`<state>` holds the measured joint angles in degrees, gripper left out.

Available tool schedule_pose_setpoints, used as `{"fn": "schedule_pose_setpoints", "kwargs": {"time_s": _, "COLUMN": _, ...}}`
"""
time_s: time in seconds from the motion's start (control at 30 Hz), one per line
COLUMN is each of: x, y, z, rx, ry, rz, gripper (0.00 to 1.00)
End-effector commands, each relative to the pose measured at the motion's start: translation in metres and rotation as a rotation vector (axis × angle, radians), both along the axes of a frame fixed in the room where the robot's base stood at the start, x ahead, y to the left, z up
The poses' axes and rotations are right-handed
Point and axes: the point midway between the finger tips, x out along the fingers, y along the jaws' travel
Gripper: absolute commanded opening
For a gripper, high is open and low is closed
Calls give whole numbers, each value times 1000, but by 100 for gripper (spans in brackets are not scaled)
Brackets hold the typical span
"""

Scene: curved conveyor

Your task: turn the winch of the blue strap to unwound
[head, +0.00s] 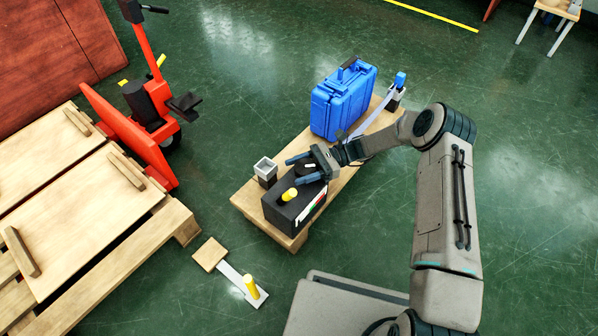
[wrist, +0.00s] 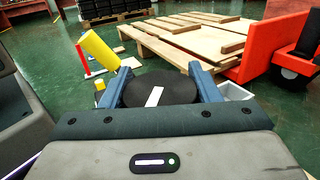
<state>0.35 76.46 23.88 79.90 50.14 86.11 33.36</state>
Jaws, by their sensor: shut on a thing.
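My gripper (head: 297,168) reaches in from the right over a black box (head: 274,213) and is shut on a black round disc with a white bar mark. In the wrist view the disc (wrist: 178,92) lies between the two blue fingers, its white bar slanted. I take this disc to be the winch, but cannot tell for sure. A pale strap (head: 369,121) runs along the wooden board to a small post with a blue top (head: 400,79) at its far end. The strap's near end is hidden behind my arm and gripper.
A blue case (head: 342,100) stands on the board (head: 246,199) behind my gripper. A yellow knob (head: 289,194) and a grey open-topped cup (head: 265,168) are close by. A yellow-topped post (head: 250,285) stands on the floor. Pallets (head: 65,215) and a red truck (head: 125,135) are left.

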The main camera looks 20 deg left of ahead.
Motion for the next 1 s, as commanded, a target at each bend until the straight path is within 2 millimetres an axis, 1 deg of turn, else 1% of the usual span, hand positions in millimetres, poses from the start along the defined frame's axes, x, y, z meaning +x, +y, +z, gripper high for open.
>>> {"fn": "schedule_pose_setpoints", "kwargs": {"time_s": 0.03, "x": 1, "y": 0, "z": -3, "rx": -1, "ry": -3, "rz": 45, "gripper": 33}}
{"fn": "schedule_pose_setpoints", "kwargs": {"time_s": 0.2, "x": -1, "y": -2, "z": -2, "rx": 0, "ry": -2, "rz": 199, "gripper": 33}}
{"fn": "schedule_pose_setpoints", "kwargs": {"time_s": 0.5, "x": -4, "y": -5, "z": -1, "rx": 0, "ry": 0, "rz": 409, "gripper": 33}}
{"fn": "schedule_pose_setpoints", "kwargs": {"time_s": 0.7, "x": -5, "y": -7, "z": 0, "rx": 0, "ry": 2, "rz": 491, "gripper": 33}}
{"fn": "schedule_pose_setpoints", "kwargs": {"time_s": 1.0, "x": -5, "y": -7, "z": 1, "rx": 1, "ry": 1, "rz": 536, "gripper": 33}}
